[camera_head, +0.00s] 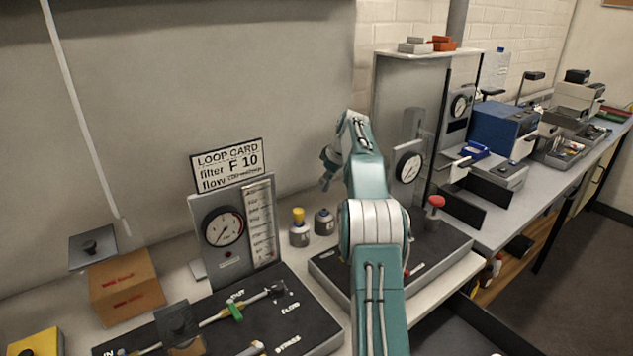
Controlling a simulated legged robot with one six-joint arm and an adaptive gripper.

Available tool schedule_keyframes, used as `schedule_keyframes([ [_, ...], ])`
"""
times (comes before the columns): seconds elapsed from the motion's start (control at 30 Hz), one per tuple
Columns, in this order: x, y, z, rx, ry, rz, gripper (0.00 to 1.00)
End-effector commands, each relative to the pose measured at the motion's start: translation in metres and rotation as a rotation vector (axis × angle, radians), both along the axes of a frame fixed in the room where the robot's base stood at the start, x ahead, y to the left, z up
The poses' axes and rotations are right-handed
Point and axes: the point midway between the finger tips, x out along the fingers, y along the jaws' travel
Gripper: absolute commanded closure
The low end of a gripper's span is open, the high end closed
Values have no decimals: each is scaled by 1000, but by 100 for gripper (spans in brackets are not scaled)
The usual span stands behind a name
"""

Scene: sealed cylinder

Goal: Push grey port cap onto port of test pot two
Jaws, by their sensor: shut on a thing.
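My teal arm rises through the middle of the camera_head view. Its end bends down to the left, where my gripper (327,182) shows small and partly hidden by the arm. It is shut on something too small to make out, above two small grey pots. One pot (299,232) has a yellow top; the other (325,223) is grey with a darker top. I cannot tell which is test pot two. I cannot make out the grey port cap or a port for certain. No contact between gripper and pots shows.
A gauge panel with a loop card (228,165) stands behind a black board with fittings (285,318) at left. A dark board (452,245) with a red-knobbed part (435,205) is right of my arm. A cardboard box (125,287) is far left. A drawer (455,335) is open in front.

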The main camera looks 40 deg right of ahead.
Motion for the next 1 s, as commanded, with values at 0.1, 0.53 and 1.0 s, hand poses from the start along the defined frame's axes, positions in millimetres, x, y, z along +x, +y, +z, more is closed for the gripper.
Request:
schedule_keyframes([
  [0.1, 0, 0, 0, 0, 0, 0, 100],
  [0.53, 0, 0, -15, 2, 2, 0, 100],
  [1.0, 0, 0, -52, 1, 0, 0, 100],
])
